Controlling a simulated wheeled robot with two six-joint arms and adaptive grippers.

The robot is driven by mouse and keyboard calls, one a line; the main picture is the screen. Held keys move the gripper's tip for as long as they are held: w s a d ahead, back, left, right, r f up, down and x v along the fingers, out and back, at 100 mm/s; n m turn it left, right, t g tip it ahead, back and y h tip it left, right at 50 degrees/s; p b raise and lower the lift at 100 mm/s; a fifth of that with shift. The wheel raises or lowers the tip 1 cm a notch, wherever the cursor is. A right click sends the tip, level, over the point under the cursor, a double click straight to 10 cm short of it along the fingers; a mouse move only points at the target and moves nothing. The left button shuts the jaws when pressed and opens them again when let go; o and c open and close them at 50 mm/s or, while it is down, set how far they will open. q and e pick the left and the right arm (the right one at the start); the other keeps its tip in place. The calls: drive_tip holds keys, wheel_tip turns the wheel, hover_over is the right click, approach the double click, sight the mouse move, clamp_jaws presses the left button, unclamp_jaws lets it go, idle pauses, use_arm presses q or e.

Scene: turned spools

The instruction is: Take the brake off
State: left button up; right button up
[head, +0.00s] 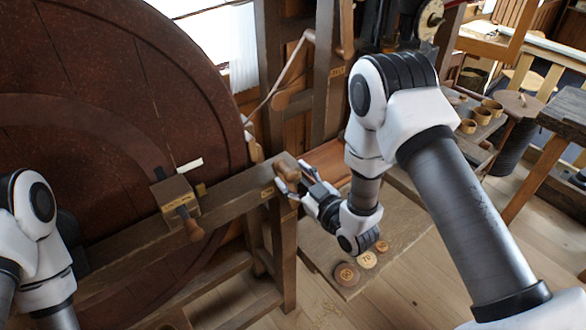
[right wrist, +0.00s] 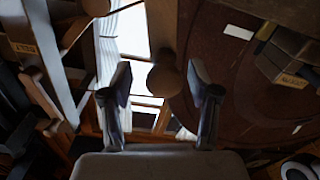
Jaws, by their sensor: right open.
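A large dark red-brown wheel (head: 90,80) fills the left of the head view and also shows in the right wrist view (right wrist: 225,90). A wooden beam (head: 236,192) runs in front of it. A round wooden knob (head: 286,167) is at the beam's right end. My right gripper (head: 293,178) is open close to this knob. In the right wrist view the knob (right wrist: 165,80) shows between the two open fingers, and contact cannot be told. My left gripper is out of view.
A wooden block (head: 174,196) with a small handle (head: 193,229) sits on the beam. A low board (head: 390,236) below my right arm carries several round discs. Wooden posts (head: 326,90) stand behind the gripper. A bench with small cups (head: 481,116) is at right.

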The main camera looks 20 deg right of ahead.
drive_tip(key=shift+w+a+r, duration=0.1)
drive_tip(key=shift+w+a, duration=0.15)
drive_tip(key=shift+s+a, duration=0.1)
drive_tip(key=shift+a, duration=0.05)
clamp_jaws()
drive_tip(key=shift+d, duration=0.2)
drive_tip(key=shift+w+d+r+m, duration=0.1)
drive_tip(key=shift+w+d+m, duration=0.2)
drive_tip(key=shift+d, duration=0.1)
drive_tip(key=w+d+m+b, duration=0.3)
drive_tip(key=d+m+b, duration=0.1)
drive_tip(key=d, duration=0.5)
drive_tip(key=shift+w+d+f+m+b, duration=0.25)
drive_tip(key=shift+d+f+m+b, duration=0.15)
drive_tip(key=shift+m, duration=0.2)
